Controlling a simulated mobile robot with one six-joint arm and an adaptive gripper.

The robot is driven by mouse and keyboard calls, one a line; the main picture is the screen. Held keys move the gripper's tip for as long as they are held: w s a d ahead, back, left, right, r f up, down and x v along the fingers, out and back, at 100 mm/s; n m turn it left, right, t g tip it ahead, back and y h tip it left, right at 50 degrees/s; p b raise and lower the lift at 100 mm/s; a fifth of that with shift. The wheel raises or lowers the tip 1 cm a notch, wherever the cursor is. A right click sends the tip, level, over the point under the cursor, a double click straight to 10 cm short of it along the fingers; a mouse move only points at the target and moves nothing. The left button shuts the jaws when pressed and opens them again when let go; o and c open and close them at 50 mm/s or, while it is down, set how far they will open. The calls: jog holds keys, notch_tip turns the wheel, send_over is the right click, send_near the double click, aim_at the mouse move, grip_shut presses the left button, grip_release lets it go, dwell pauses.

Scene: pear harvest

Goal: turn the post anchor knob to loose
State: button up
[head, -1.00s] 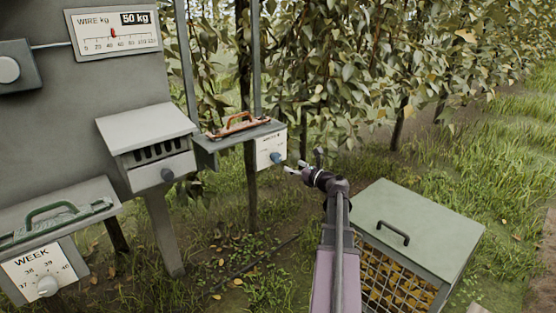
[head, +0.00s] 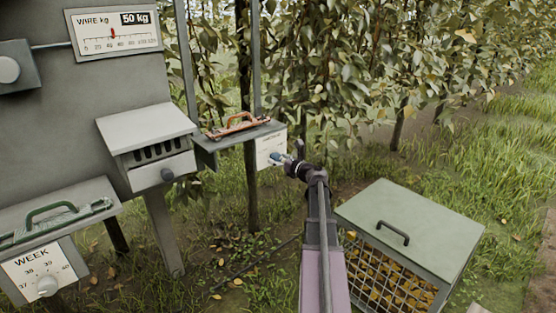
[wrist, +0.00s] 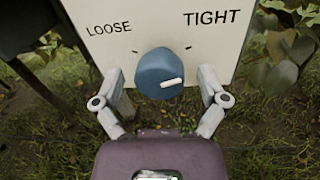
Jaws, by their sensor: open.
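The post anchor knob (wrist: 160,74) is a blue round knob on a white plate (wrist: 115,42) marked LOOSE at left and TIGHT at right. Its white pointer mark points right and slightly up, below the TIGHT tick. My gripper (wrist: 164,82) is open, with one finger on each side of the knob; I cannot tell whether they touch it. In the head view, my gripper (head: 286,160) is at the front of the knob box (head: 271,150), and the knob (head: 275,156) is partly hidden by it.
A shelf with an orange-brown handle (head: 236,124) is left of the knob box. A grey panel (head: 90,110) with a wire gauge reading 50 kg (head: 113,32) stands at left. A lidded mesh crate (head: 410,232) stands right of my arm. Leafy trees are behind.

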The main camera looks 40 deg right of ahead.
jog(key=c, duration=1.1)
